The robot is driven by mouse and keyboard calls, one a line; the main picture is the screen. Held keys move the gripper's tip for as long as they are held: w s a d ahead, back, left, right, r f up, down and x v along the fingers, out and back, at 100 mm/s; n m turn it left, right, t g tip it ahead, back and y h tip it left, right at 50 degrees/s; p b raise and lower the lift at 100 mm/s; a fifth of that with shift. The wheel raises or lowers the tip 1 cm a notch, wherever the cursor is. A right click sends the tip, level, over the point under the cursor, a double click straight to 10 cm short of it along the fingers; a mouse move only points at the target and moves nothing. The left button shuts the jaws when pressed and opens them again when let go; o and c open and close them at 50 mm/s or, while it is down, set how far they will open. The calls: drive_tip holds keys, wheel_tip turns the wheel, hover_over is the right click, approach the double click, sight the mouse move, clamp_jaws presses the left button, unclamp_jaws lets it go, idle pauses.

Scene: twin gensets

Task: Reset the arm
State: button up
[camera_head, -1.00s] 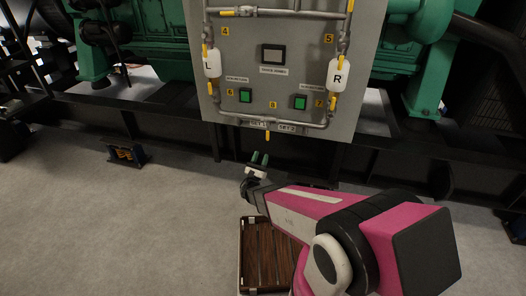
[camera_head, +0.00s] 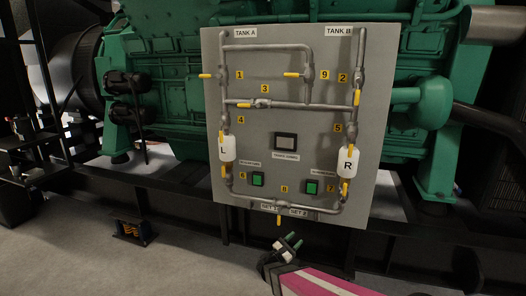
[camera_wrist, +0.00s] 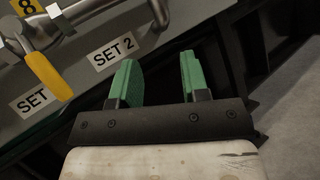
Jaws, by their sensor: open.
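My gripper (camera_head: 291,243) is low in the head view, just below the bottom edge of the grey valve panel (camera_head: 385,120). Its green fingertips are apart with nothing between them. In the wrist view my gripper (camera_wrist: 157,82) points toward the panel's lower edge, with the yellow lever of valve 8 (camera_wrist: 46,75) and the SET 2 label (camera_wrist: 115,53) to its left. My pink arm (camera_head: 318,284) enters from the bottom of the head view; most of it is out of frame.
The panel carries pipes, numbered yellow valve levers, tanks L (camera_head: 227,148) and R (camera_head: 347,163), and green buttons. Green engines (camera_head: 165,40) stand behind on a black frame. A small black mount (camera_head: 133,230) with orange springs sits at left. Open grey floor lies in front.

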drive_tip(key=s+d+m+g+y, duration=0.7)
drive_tip(key=s+d+m+g, duration=0.2)
drive_tip(key=d+m+g, duration=0.3)
drive_tip(key=s+a+r+m+g+y, duration=0.1)
drive_tip(key=s+a+r+m+y, duration=0.3)
drive_tip(key=a+m+y, duration=0.3)
drive_tip(key=m+y, duration=0.2)
drive_tip(key=y, duration=0.2)
drive_tip(key=shift+r+y, duration=0.15)
drive_tip(key=shift+y, duration=0.25)
drive_tip(key=shift+a, duration=0.1)
